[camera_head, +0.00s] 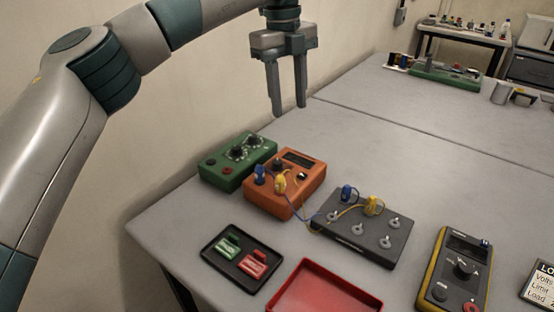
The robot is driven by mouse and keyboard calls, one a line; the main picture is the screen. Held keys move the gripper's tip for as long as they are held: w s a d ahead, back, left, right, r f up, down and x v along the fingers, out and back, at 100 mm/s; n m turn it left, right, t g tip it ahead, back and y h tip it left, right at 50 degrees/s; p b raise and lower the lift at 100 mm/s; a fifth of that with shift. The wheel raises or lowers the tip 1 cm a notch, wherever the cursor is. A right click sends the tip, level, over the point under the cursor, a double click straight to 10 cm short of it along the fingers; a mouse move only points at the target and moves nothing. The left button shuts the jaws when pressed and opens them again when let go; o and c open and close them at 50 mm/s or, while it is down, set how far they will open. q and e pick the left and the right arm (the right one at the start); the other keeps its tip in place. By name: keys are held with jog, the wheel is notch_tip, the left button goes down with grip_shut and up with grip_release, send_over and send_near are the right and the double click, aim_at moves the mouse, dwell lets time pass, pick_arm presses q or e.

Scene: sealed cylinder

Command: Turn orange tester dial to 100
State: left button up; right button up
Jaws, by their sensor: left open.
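The orange tester (286,184) sits on the grey table, with a dark display on its top face. A dark dial (279,164) shows at its upper left; its setting is too small to read. A blue plug (260,174) and a yellow plug (280,184) stand in its front part, with wires running to a dark grey box (362,230). My left gripper (289,108) is open and empty, fingers pointing down, above and behind the orange tester, apart from it. My right gripper is not in view.
A green box (237,161) with knobs stands close at the tester's left. A black tray (232,283) with green and red pieces, a red tray (324,293) and a yellow-black meter (456,270) lie nearer. The table behind the tester is mostly clear.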

pick_arm(q)
jog(key=a+r, duration=0.1)
jog(key=a+y, duration=0.1)
jog(key=shift+w+a+r+n, duration=0.3)
jog(key=shift+w+r+n, duration=0.05)
jog(key=shift+n, duration=0.05)
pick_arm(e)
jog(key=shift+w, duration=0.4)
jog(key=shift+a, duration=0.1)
pick_arm(q)
jog(key=p, duration=0.3)
send_over(277, 160)
notch_tip(277, 160, down, 14)
jog(key=shift+s+f, duration=0.1)
jog(key=shift+s, duration=0.05)
notch_tip(277, 160, down, 2)
jog(key=shift+f, duration=0.65)
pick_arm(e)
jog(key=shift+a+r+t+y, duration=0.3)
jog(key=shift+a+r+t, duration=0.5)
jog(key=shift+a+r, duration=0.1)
pick_arm(q)
grip_shut()
